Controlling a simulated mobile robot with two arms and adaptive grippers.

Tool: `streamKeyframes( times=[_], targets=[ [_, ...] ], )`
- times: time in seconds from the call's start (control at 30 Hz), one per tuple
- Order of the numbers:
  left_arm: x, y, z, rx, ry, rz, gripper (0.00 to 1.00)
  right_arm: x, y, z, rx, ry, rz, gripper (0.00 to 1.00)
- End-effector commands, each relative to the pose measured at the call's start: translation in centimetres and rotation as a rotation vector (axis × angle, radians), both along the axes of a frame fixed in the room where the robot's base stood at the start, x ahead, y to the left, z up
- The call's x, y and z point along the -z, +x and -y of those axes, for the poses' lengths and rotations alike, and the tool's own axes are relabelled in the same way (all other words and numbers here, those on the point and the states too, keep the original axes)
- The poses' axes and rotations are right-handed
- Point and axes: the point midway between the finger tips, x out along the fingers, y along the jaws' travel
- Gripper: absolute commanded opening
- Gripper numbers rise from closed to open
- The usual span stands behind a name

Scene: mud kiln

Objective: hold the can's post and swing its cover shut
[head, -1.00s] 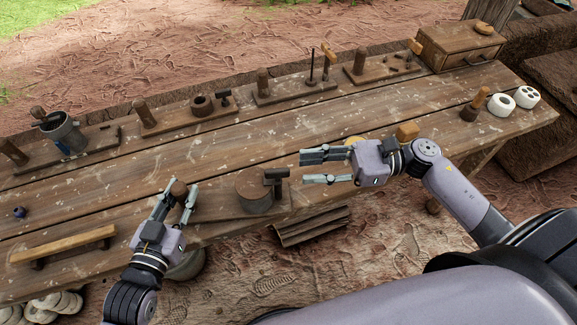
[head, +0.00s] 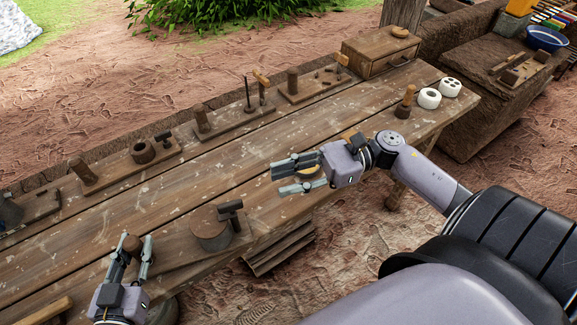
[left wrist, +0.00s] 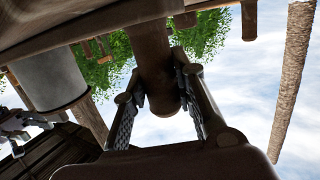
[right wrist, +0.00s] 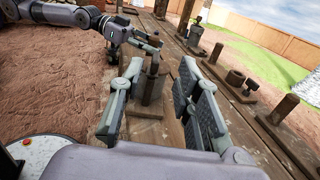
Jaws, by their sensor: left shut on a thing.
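The can (head: 211,236) is a squat brown cylinder on a wooden base (head: 180,252) near the bench's front edge. A round brown top and a dark T-shaped piece (head: 230,208) show on or beside it; I cannot tell exactly how the cover sits. The post (head: 131,243) stands left of the can. My left gripper (head: 134,250) is shut on the post, which also shows between its fingers in the left wrist view (left wrist: 158,75). My right gripper (head: 288,178) is open and empty, to the right of and beyond the can. The can also shows in the right wrist view (right wrist: 150,92).
Several wooden boards with posts and fittings, one with a dark ring (head: 142,151), line the bench's far side. A wooden box (head: 380,50), a wooden knob (head: 404,101) and two white pieces (head: 429,98) are at the right end. Bare bench (head: 225,165) lies behind the can.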

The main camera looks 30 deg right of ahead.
Motion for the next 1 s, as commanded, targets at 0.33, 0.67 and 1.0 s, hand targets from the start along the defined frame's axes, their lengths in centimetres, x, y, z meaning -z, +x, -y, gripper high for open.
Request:
streamKeyframes(
  times=[0.33, 0.67, 1.0],
  targets=[
    [0.05, -0.01, 0.01, 0.000, 0.000, -0.001, 0.00, -1.49, -0.02, -0.02, -0.001, 0.000, 0.000, 0.31],
    [0.03, 0.00, 0.00, 0.000, 0.000, -0.001, 0.40, -1.46, -0.01, -0.02, -0.001, 0.000, 0.000, 0.31],
    [0.01, 0.00, -0.01, 0.000, 0.000, 0.000, 0.48, -1.46, -0.01, -0.01, 0.000, 0.000, 0.000, 0.31]
  ],
)
